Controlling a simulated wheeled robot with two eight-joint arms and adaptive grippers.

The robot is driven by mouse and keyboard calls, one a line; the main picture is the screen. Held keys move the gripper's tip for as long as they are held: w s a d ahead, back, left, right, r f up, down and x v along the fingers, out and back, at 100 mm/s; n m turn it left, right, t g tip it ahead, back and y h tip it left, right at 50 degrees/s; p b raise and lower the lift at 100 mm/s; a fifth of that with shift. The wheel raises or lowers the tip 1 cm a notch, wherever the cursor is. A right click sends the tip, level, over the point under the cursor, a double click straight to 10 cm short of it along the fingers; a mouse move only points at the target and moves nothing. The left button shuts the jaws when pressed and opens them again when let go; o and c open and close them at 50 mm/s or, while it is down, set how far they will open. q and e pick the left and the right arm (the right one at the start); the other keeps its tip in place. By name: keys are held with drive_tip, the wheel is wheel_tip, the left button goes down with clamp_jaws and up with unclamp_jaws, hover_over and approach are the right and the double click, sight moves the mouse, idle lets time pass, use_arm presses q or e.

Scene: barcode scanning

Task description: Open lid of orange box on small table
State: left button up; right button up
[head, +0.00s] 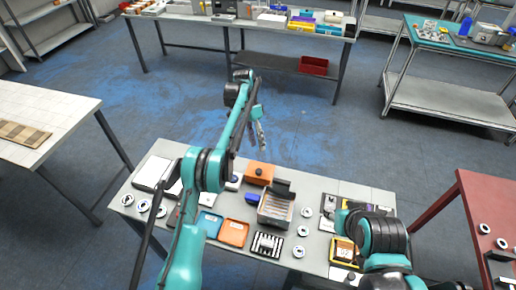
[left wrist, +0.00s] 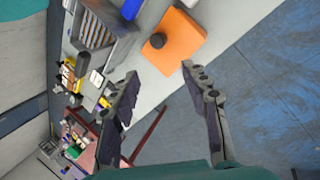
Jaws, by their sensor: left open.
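The orange box (head: 262,181) stands near the back edge of the small table (head: 320,185). A round black knob sits on its orange top, and the lid looks closed. The box (left wrist: 180,48) also shows in the left wrist view, just beyond my fingers. My left gripper (head: 260,136) hangs beyond the table's back edge, apart from the box. In the left wrist view its two fingers (left wrist: 160,75) are spread with nothing between them. My right arm comes in at the lower right, but I cannot make out its gripper.
A grey container with a raised dark part (head: 275,208) stands right beside the box. A blue item (head: 252,201), an orange tray (head: 233,232) and several white round parts lie nearby. The floor (head: 185,95) behind the table is clear.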

use_arm(q)
drive_tip(key=shift+r, duration=0.1)
idle(0.4)
drive_tip(key=s+a+r+n+t+y+b, duration=0.1)
drive_tip(key=s+a+r+n+t+b, duration=0.25)
drive_tip(key=s+r, duration=0.3)
drive_tip(key=s+a+r+n+t+b, duration=0.25)
drive_tip(key=s+r+b, duration=0.2)
drive_tip(key=s, duration=0.25)
drive_tip(key=s+a+f+n+t+b, duration=0.1)
drive_tip(key=s+f+t, duration=0.1)
drive_tip(key=s+f, duration=0.2)
drive_tip(key=s+a+f+n+t+y+b, duration=0.1)
drive_tip(key=s+a+f+b, duration=0.1)
drive_tip(key=s, duration=0.8)
drive_tip(key=s+a+f+n+t+b, duration=0.1)
drive_tip(key=s+f+n+t, duration=0.1)
drive_tip(key=s+f, duration=0.3)
drive_tip(key=shift+s+a+f+t+b, duration=0.25)
drive_tip(key=shift+s+f+t+b, duration=0.1)
drive_tip(key=shift+s, duration=0.7)
